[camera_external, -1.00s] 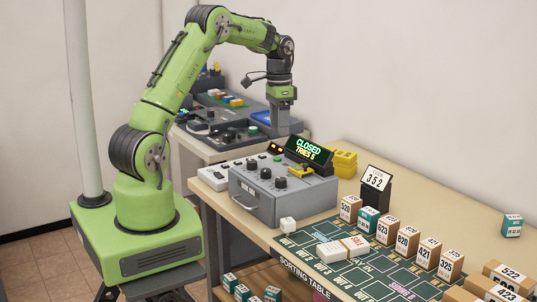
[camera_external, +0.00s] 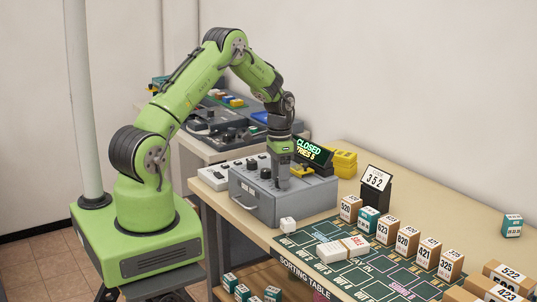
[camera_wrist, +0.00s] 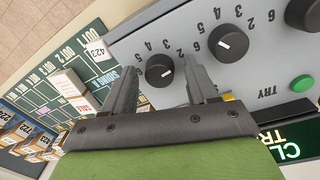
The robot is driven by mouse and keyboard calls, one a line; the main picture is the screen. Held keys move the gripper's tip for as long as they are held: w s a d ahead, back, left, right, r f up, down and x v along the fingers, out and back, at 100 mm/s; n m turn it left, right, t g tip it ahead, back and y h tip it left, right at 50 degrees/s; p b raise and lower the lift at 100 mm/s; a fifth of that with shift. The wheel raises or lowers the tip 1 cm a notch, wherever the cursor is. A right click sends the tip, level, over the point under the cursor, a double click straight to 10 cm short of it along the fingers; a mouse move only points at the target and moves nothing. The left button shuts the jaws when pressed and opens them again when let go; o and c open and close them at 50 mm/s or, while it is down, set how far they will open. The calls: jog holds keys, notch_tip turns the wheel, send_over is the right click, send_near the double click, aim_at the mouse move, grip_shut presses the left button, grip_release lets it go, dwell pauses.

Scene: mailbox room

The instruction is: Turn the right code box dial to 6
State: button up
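The grey code box (camera_external: 255,203) stands on the table with black dials on its sloped top. My gripper (camera_external: 282,186) points down over the right end of its dial row and hides the right dial there. In the wrist view, the right dial (camera_wrist: 160,70) lies between the two spread fingers of my gripper (camera_wrist: 160,72), with gaps at its sides. It has a white pointer line and printed digits around it; I cannot tell surely which digit it points at. Contact is not clear. The middle dial (camera_wrist: 228,43) is beside the right-hand finger, outside the grip.
The display (camera_external: 314,152) reads CLOSED and tries 5. The green TRY button (camera_wrist: 301,83) is on the box panel. A small white cube (camera_external: 288,224) is near the box's front.

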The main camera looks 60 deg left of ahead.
jog(key=c, duration=0.9)
jog(key=shift+c, duration=0.2)
